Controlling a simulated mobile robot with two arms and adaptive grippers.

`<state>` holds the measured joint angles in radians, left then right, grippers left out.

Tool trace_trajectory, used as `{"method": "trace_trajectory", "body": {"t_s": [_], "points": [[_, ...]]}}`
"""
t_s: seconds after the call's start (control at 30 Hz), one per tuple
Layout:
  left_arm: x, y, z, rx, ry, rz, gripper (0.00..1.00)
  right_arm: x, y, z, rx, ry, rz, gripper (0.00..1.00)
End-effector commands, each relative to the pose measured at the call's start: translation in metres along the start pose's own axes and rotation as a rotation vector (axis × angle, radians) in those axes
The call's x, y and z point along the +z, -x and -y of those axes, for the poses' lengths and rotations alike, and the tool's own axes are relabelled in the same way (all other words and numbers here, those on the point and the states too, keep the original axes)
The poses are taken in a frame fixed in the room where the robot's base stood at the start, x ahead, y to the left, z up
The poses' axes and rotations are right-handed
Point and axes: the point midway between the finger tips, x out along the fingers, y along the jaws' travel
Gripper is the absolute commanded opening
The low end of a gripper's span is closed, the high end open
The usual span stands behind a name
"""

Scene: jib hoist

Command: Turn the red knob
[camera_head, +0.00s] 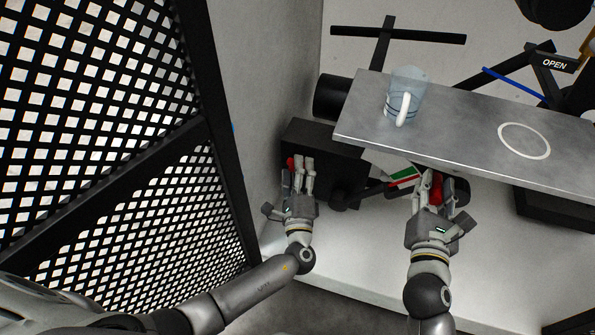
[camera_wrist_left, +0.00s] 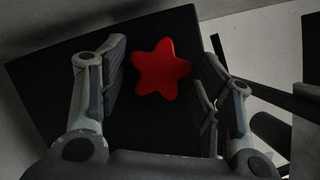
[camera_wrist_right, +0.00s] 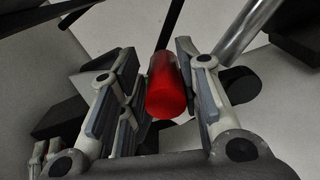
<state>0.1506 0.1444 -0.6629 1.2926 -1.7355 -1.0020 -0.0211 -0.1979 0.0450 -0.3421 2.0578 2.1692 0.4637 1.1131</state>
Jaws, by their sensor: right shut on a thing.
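The red knob (camera_wrist_left: 162,68) is star-shaped and sits on a dark box face (camera_wrist_left: 60,60) in the left wrist view. A sliver of it shows beside the left fingers in the head view (camera_head: 291,163). My left gripper (camera_head: 304,164) is open, with its fingers on either side of the knob and visible gaps to it (camera_wrist_left: 163,85). My right gripper (camera_head: 432,180) is shut on a red cylindrical handle (camera_wrist_right: 166,88), which lies between its finger pads. Part of this handle is hidden by the fingers in the head view.
A grey metal table (camera_head: 465,125) overhangs to the right, close above the right gripper. It carries a clear mug (camera_head: 405,92) and a white ring mark. A black lattice panel (camera_head: 90,120) stands at the left. A green-white-red label (camera_head: 403,178) lies between the grippers.

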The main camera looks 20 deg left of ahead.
Motion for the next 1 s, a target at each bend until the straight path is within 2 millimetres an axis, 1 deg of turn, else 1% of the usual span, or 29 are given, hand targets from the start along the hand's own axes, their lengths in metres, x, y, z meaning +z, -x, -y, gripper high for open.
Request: {"method": "trace_trajectory", "body": {"t_s": [0.03, 0.33, 0.47, 0.57, 0.8, 0.9, 1.0], "points": [[0.0, 0.0, -0.001, 0.0, 0.0, 0.0, 0.67, -0.007, 0.001, 0.001, -0.004, 0.007, -0.014, 0.0], [-0.001, 0.001, -0.001, 0.001, 0.0, -0.002, 0.67, -0.007, 0.001, 0.001, -0.003, 0.007, -0.014, 0.0], [-0.001, 0.011, -0.001, 0.001, 0.001, -0.003, 0.67, -0.007, 0.001, 0.001, -0.003, 0.007, -0.014, 0.0], [-0.001, 0.028, -0.001, 0.002, 0.0, -0.005, 0.67, -0.007, 0.001, 0.001, -0.003, 0.007, -0.014, 0.0], [0.0, 0.08, -0.001, 0.002, 0.0, -0.003, 0.67, -0.007, 0.001, 0.001, -0.003, 0.007, -0.014, 0.0], [0.0, 0.098, -0.001, 0.002, 0.0, -0.003, 0.67, -0.007, 0.002, 0.001, -0.003, 0.006, -0.014, 0.0], [0.0, 0.11, -0.001, 0.001, 0.0, -0.002, 0.67, -0.007, 0.002, 0.001, -0.003, 0.006, -0.014, 0.0]]}}
